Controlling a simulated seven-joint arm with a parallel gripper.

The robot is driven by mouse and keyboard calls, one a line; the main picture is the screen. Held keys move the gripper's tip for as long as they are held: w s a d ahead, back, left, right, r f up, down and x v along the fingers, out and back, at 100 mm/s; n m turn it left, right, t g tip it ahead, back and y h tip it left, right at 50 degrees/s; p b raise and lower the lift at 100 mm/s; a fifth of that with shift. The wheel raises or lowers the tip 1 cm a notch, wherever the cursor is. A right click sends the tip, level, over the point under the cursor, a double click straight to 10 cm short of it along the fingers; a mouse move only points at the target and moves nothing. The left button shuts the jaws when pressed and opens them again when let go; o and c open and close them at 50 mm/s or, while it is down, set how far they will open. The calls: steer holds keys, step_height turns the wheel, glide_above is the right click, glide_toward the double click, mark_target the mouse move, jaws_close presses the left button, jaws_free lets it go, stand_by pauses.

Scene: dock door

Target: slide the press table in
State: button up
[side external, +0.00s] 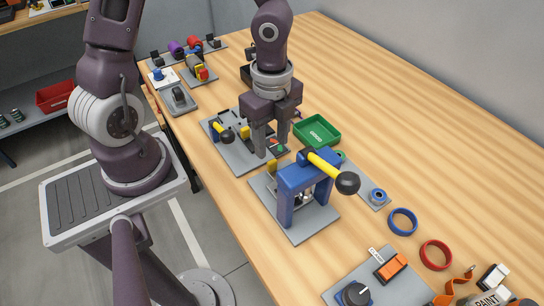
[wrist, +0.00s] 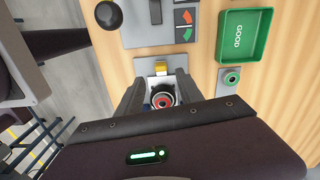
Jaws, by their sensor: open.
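The press is a blue frame (side external: 290,192) with a yellow lever ending in a black ball, on a grey plate (side external: 316,225). A yellow tab (side external: 272,167) stands at the plate's far end, and it also shows in the wrist view (wrist: 161,68). Behind it in the wrist view is a round black part with a red ring (wrist: 162,98), seemingly on the press table, whose outline I cannot make out. My gripper (side external: 269,154) is open, pointing down near the tab. In the wrist view its fingers (wrist: 161,80) lie either side of the tab and round part; contact cannot be told.
A green GOOD tray (side external: 318,132) is behind the press. A grey plate with a yellow-handled lever (side external: 228,135) is beside my gripper. Blue (side external: 403,221) and red (side external: 436,254) rings and a plate with a black knob (side external: 355,293) are in front. Bare wood lies at the back right.

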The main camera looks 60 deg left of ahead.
mark_target(272, 161)
steer(key=shift+f+m, duration=0.1)
steer(key=shift+m, duration=0.6)
step_height(272, 161, down, 7)
steer(key=shift+r, duration=0.1)
jaws_close()
steer(key=shift+w, duration=0.1)
stand_by(0.8)
